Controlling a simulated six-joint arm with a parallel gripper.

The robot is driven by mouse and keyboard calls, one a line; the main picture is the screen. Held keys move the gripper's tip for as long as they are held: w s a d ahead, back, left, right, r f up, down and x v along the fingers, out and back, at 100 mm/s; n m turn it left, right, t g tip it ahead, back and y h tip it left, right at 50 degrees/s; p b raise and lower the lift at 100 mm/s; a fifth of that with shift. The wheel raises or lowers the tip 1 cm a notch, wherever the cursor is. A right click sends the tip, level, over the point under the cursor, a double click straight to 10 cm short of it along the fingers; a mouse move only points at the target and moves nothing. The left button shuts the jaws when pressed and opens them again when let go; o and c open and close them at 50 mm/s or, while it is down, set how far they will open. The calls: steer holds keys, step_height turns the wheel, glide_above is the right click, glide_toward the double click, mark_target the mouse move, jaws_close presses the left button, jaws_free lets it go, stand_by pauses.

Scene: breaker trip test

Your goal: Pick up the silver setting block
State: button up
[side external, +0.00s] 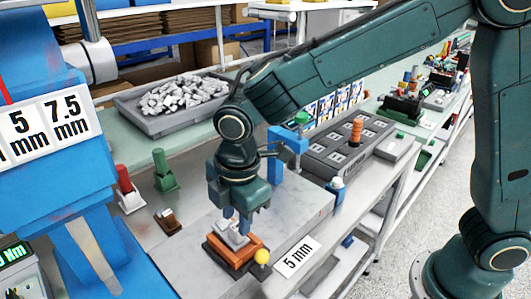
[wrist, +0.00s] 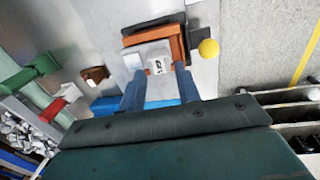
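The silver setting block (side external: 232,238) sits at the orange-and-dark holder (side external: 238,254) on the grey work surface, below my gripper (side external: 237,222). In the wrist view the block (wrist: 158,63) shows a dark mark on its pale top face, with the orange holder (wrist: 177,46) beyond and to its right. My gripper (wrist: 160,75) has its two blue fingers apart, with the block between or just beyond the fingertips. A small gap seems to show beside the block. Whether either finger touches it I cannot tell.
A yellow ball (side external: 262,257) stands right beside the holder, and a "5 mm" card (side external: 297,258) lies to the right. A small brown block (side external: 168,221), a green piece (side external: 163,172) and a red piece (side external: 127,188) stand to the left. A blue post (side external: 290,155) rises behind.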

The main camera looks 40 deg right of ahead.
steer(key=shift+w+d+f, duration=0.1)
steer(key=shift+w+f, duration=0.05)
steer(key=shift+f, duration=0.95)
steer(key=shift+w+d+f, duration=0.1)
steer(key=shift+w+f, duration=0.05)
steer(key=shift+f, duration=0.95)
steer(key=shift+a, duration=0.1)
jaws_close()
steer(key=shift+r, duration=0.1)
step_height(320, 180, up, 20)
steer(key=g, duration=0.1)
glide_above(236, 226)
steer(key=f, duration=1.2)
steer(key=shift+s+f, duration=0.25)
steer(key=shift+s, duration=0.15)
